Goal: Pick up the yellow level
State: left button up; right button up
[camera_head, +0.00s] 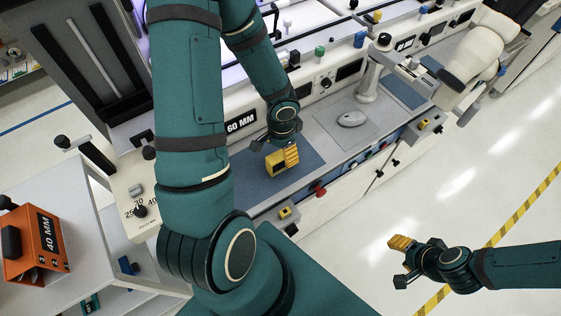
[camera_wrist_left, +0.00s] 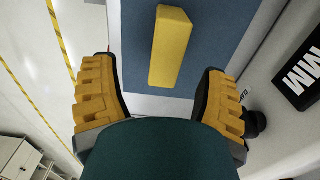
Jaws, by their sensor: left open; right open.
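The yellow level (camera_wrist_left: 170,47) is a plain yellow bar on a blue mat (camera_wrist_left: 215,40) in the left wrist view. It lies ahead of my left gripper (camera_wrist_left: 158,68), roughly between the lines of its two ridged yellow fingers. The fingers are apart, with nothing held between them. In the head view my left gripper (camera_head: 279,158) hangs over the blue mat (camera_head: 308,160) on the bench. Its yellow fingers make the level hard to tell apart there. My right gripper (camera_head: 402,248) is open and empty, out over the floor at lower right.
A grey mouse (camera_head: 351,119) lies on the bench right of the mat. A "60 MM" label (camera_head: 241,122) is on the machine behind. A red knob (camera_head: 320,190) sticks out at the bench front. An orange "40 MM" box (camera_head: 35,243) stands at left.

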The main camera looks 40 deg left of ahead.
aim_at(280, 155)
pick_arm(q)
jog(key=shift+a+f, duration=0.1)
jog(key=shift+f, duration=0.75)
jog(key=f, duration=0.1)
jog(key=f+b, duration=0.1)
jog(key=f, duration=0.2)
jog(key=shift+w+a+f+b, duration=0.1)
jog(key=shift+a+f+b, duration=0.15)
jog(key=shift+a+b, duration=0.05)
grip_shut()
